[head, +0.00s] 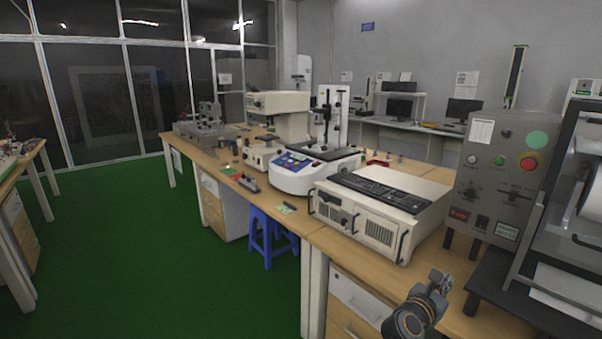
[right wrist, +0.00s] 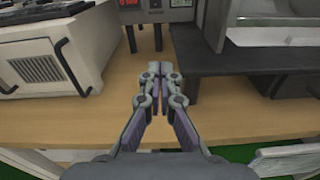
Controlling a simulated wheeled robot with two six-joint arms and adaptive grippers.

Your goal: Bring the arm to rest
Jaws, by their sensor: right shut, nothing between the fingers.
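My right gripper (head: 440,283) is at the lower right of the head view, above the front edge of the wooden bench (head: 462,318). In the right wrist view its fingers (right wrist: 160,72) are together with nothing between them, pointing over the bench top. A white computer case (head: 378,215) with a black keyboard on top is to the left of the gripper. A grey control box (head: 500,178) with a red button stands beyond it. My left gripper does not show in either view.
A black-based machine (head: 510,300) stands close on the gripper's right; its dark platform also shows in the right wrist view (right wrist: 240,62). A white round-based instrument (head: 305,178) and a blue stool (head: 268,235) are farther left. The green floor (head: 150,270) is open.

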